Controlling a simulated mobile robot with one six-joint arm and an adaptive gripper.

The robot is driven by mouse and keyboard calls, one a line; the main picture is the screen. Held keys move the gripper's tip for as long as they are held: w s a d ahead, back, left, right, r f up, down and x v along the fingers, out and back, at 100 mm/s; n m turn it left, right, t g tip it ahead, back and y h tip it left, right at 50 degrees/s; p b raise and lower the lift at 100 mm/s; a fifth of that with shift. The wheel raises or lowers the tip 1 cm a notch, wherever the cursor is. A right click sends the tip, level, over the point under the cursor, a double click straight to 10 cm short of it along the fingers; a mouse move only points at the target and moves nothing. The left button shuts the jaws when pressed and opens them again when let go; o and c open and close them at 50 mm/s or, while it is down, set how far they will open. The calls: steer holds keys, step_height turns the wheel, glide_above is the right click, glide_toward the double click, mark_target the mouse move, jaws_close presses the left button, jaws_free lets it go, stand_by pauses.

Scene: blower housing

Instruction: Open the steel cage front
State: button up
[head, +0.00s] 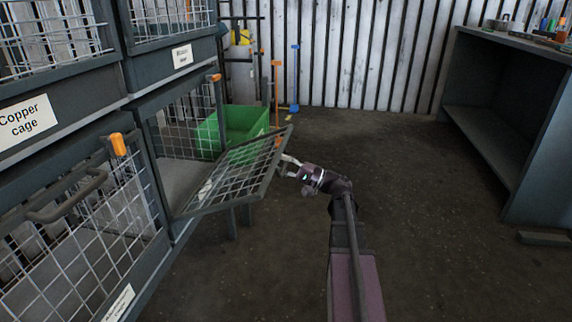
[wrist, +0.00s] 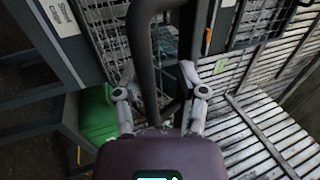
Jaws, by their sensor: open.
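The steel cage front (head: 240,172), a grey frame with wire mesh, is the lower right one in the head view. It is tilted outward and down from its bottom edge, so the cage opening shows behind it. In the wrist view a label reading "Steel cage" (wrist: 60,15) is at the upper left, and a dark bar handle (wrist: 142,60) runs between the fingers. My gripper (head: 287,165) is at the front's outer edge in the head view. Its fingers also show in the wrist view (wrist: 161,95), spread apart around the handle. Whether they touch it is unclear.
A green bin (head: 245,122) stands behind the open front. A dark workbench (head: 500,110) is at the right. The floor (head: 390,180) between is clear.

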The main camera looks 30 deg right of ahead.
jaws_close()
steer(key=shift+f, duration=0.2)
steer(key=shift+f+b, duration=0.3)
steer(key=shift+b, duration=0.2)
steer(key=shift+f+b, duration=0.5)
steer(key=shift+s+a, duration=0.15)
steer(key=shift+s, duration=0.2)
steer(key=shift+s, duration=0.1)
